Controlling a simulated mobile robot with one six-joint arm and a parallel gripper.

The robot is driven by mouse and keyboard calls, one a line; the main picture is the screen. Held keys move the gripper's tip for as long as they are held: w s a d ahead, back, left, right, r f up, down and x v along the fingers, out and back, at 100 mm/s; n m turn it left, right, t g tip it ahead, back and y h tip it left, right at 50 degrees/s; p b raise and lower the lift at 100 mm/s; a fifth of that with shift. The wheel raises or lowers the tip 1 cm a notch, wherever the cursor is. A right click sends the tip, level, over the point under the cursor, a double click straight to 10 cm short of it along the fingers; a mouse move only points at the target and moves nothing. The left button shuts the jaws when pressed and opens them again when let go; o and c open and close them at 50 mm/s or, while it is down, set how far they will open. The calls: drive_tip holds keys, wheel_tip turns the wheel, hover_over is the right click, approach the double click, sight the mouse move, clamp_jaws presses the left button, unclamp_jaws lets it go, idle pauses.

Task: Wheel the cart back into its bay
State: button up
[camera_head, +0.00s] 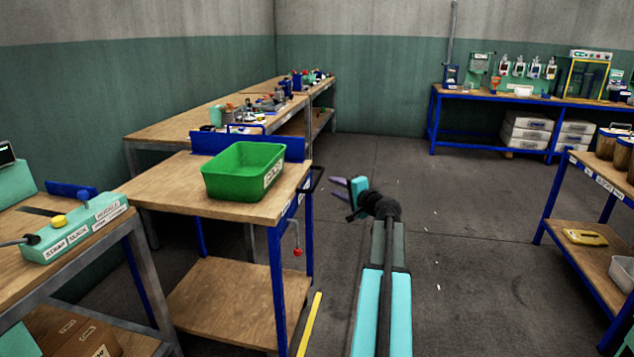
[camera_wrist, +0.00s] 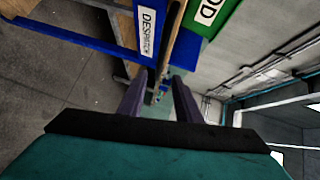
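The cart (camera_head: 150,188) has a wooden top, a lower wooden shelf and a blue frame. It stands left of centre in the head view, beside the benches. A black handle (camera_head: 318,178) sticks out at its right end, and a red-knobbed lever (camera_head: 298,252) hangs below. A green bin (camera_head: 231,183) rests on top. In the wrist view a blue rail with a DESPATCH label (camera_wrist: 148,32) and the bin (camera_wrist: 207,14) show close by. My gripper (camera_head: 349,190) is just right of the handle, apparently apart from it. Its purple fingers (camera_wrist: 159,98) are spread with nothing clearly held.
A yellow floor line (camera_head: 310,325) runs by the cart's right front leg. A bench with a teal control box (camera_head: 75,238) is at the near left; more benches (camera_head: 185,125) line the left wall. A blue-framed rack (camera_head: 572,228) stands right. The middle floor is clear.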

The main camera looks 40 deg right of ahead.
sight(318, 177)
drive_tip(key=shift+b+x, duration=0.6)
drive_tip(key=shift+x, duration=5.5)
drive_tip(key=shift+c, duration=0.4)
clamp_jaws()
